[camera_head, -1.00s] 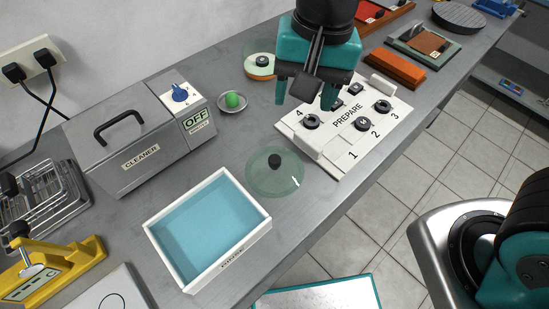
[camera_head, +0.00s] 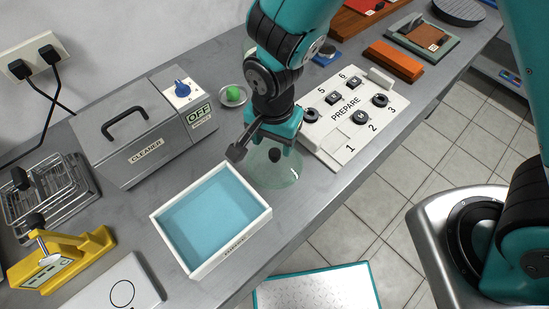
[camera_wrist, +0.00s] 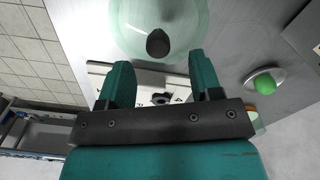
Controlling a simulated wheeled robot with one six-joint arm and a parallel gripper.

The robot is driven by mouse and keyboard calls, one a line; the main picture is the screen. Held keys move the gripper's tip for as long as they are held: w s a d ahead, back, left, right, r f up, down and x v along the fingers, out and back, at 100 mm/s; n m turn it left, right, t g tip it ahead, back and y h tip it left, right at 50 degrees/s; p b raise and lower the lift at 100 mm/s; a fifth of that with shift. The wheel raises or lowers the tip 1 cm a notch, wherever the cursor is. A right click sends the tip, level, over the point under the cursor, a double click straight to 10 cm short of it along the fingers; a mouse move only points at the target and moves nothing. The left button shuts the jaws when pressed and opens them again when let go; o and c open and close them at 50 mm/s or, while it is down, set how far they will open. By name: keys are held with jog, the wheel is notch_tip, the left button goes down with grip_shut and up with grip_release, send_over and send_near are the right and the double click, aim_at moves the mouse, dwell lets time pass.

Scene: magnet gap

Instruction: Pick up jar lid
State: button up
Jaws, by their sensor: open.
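The jar lid (camera_head: 283,177) is a clear greenish glass disc with a dark knob (camera_head: 274,156), lying on the grey bench. In the wrist view the lid (camera_wrist: 185,22) is at the top, and its knob (camera_wrist: 158,43) lies just ahead of the fingertips, roughly midway between them. My gripper (camera_head: 272,136) is open and empty. It hangs over the lid's far part, partly hiding it. In the wrist view my gripper (camera_wrist: 158,70) has its two teal fingers spread, with no visible contact with the knob.
A white tray with blue liquid (camera_head: 168,257) stands left of the lid. The white PREPARE board (camera_head: 330,157) with several black knobs is to the right. The grey cleaner box (camera_head: 125,150) and a small dish with a green ball (camera_head: 222,103) are behind and left.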

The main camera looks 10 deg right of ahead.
aim_at(274, 152)
jog(key=shift+f+p, duration=0.8)
jog(key=shift+f, duration=1.8)
jog(key=c, duration=1)
jog(key=shift+c, duration=0.4)
jog(key=shift+r, duration=0.1)
